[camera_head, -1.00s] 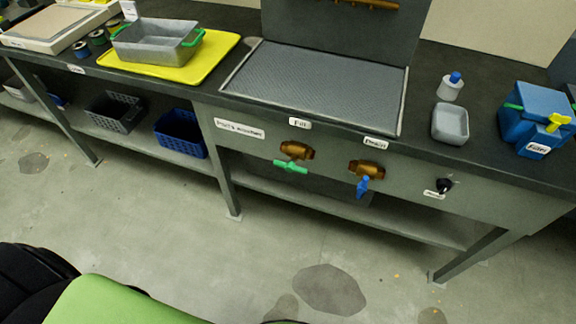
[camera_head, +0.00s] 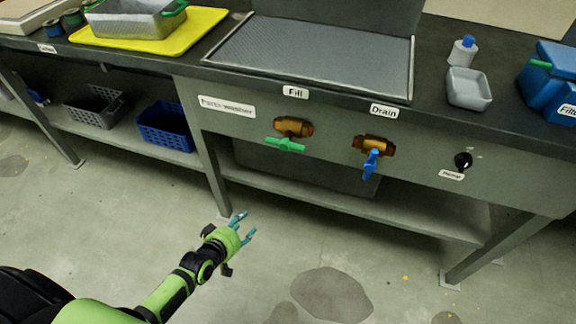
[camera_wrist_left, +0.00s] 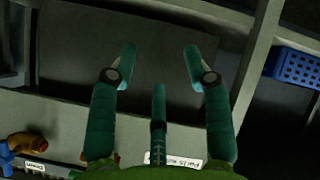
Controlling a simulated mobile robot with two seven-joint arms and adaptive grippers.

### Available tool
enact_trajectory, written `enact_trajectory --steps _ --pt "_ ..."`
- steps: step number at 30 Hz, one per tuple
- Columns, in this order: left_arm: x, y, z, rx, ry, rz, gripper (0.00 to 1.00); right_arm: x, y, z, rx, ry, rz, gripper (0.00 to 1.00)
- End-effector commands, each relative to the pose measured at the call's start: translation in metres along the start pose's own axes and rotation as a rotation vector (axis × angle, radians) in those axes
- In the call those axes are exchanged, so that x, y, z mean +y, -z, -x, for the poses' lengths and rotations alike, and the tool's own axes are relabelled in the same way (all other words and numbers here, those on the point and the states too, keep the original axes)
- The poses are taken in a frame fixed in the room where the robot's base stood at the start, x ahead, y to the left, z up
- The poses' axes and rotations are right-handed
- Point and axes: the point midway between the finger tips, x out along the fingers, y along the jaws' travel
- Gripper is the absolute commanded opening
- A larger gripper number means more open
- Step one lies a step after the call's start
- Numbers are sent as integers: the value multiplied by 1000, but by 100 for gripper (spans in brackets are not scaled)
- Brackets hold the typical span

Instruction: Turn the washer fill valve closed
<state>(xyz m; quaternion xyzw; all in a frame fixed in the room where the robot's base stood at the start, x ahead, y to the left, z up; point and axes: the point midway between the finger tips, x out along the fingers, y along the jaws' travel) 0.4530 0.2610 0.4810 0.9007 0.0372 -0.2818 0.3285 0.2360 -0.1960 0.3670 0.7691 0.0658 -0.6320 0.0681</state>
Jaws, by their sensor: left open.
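The fill valve is a brass body (camera_head: 293,127) with a green handle (camera_head: 285,144) lying roughly level, on the grey front panel under the "Fill" label (camera_head: 295,92). My left gripper (camera_head: 243,227) is open and empty, below and to the left of the valve and apart from it. In the left wrist view the fingers (camera_wrist_left: 158,68) are spread with nothing between them. The fill valve is mostly hidden behind a finger there. The parts washer label (camera_wrist_left: 174,160) shows at the bottom edge. My right gripper is not in view.
The drain valve (camera_head: 373,146) with a blue handle (camera_head: 371,164) is to the right, then a black knob (camera_head: 463,160). A lower shelf (camera_head: 400,212) runs under the panel. A blue basket (camera_head: 168,127) stands on the shelf at left. The floor in front is clear.

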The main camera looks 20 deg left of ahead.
Motion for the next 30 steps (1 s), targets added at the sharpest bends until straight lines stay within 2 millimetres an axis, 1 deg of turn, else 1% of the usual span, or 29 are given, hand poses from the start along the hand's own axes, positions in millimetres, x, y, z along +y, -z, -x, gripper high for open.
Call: enact_trajectory --steps 1,2,3,4,5,6,8,9,12,15,19,23,30 --pt "18 20 -16 65 -94 75 50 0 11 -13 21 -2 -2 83" --pt "33 35 -17 95 -150 126 50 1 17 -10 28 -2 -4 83" --pt "55 53 -15 127 -228 192 50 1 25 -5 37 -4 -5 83" --pt "71 66 -13 145 -288 240 50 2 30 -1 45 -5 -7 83" --pt "87 77 -8 158 -349 287 50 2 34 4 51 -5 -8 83" --pt "108 90 0 169 -429 345 50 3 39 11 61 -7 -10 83" --pt "138 105 15 171 -545 426 50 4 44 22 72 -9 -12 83" --pt "155 112 27 163 -614 473 50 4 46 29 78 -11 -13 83" --pt "187 124 54 133 -747 560 50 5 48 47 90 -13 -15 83" --pt "206 129 72 105 -826 610 50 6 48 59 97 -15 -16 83" --pt "219 134 82 89 -866 636 50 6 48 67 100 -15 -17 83" --pt "229 140 75 90 -869 640 50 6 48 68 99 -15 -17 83" --pt "254 151 50 89 -868 638 50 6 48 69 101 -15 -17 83"
